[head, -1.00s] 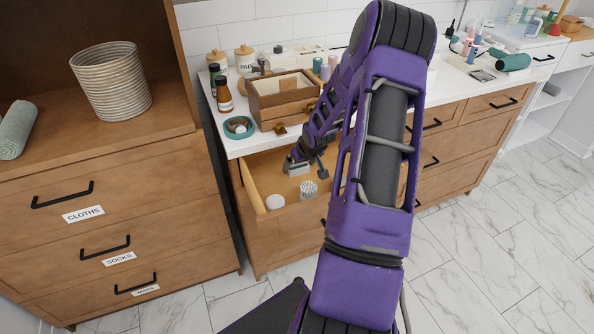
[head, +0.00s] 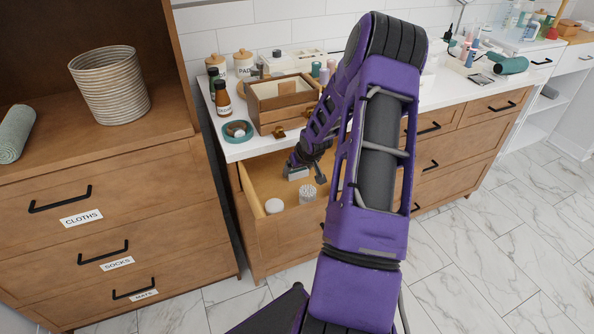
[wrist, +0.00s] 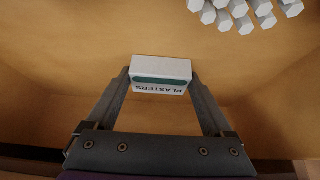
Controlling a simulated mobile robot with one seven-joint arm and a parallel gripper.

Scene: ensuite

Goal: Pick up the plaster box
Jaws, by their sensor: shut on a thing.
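The plaster box (wrist: 160,68) is a small white box with a green band and the word PLASTERS, upside down in the wrist view. My gripper (wrist: 160,80) is shut on it, with one finger at each end of the box. In the head view my gripper (head: 306,177) reaches down into the open drawer (head: 254,213). The plaster box shows there as a small white patch (head: 298,174) between the fingers. I cannot tell whether the box touches the drawer floor.
A round white container (head: 274,206) and a bundle of white sticks (head: 307,194) stand in the drawer. The countertop above holds a wooden box (head: 284,105), a teal dish (head: 237,131) and bottles. Drawer walls surround my gripper.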

